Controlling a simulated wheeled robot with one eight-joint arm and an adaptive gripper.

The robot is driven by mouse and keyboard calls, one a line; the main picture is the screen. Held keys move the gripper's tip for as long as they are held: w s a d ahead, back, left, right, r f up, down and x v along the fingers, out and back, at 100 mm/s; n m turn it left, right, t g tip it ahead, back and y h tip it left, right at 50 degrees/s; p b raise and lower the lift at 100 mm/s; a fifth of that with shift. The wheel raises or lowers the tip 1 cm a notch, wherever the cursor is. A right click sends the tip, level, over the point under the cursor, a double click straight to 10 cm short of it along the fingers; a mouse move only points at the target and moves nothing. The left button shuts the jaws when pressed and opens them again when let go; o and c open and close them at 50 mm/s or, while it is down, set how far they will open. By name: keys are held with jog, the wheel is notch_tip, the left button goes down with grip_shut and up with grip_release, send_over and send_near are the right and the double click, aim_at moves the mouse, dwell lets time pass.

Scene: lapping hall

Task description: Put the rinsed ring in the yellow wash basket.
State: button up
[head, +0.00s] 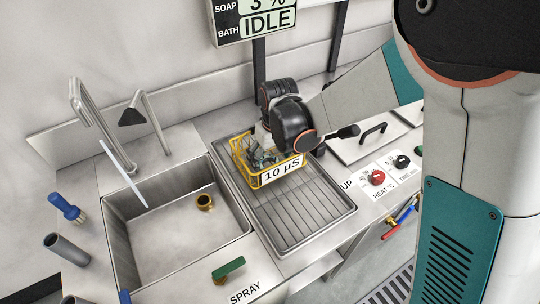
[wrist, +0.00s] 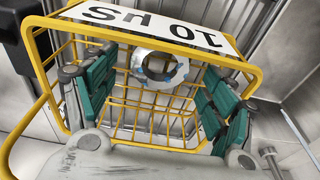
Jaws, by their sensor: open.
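The yellow wire wash basket (head: 237,150) stands on the ribbed drainboard, with a "10 µS" label on its front. In the wrist view its yellow rim (wrist: 255,78) frames my gripper. A grey metal ring (wrist: 160,68) shows between the fingers, against the basket's wires. The fingers of my gripper (wrist: 156,82) are spread to either side of it, with gaps, reaching down into the basket. In the head view my gripper (head: 262,156) is partly hidden by the basket wires and label, and the ring cannot be made out there. Whether the ring rests on the basket floor is hard to tell.
A tap (head: 95,115) rises behind. The front of the drainboard (head: 300,212) is clear. Red and black knobs (head: 376,177) sit to the right.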

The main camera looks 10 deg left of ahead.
jog(key=shift+r+p, duration=0.35)
jog(key=shift+p, duration=0.05)
notch_tip(320, 180, up, 12)
jog(key=s+d+p, duration=0.1)
jog(key=p, duration=0.3)
jog(key=shift+s+r, duration=0.15)
jog(key=shift+s, duration=0.05)
jog(key=shift+d, duration=0.15)
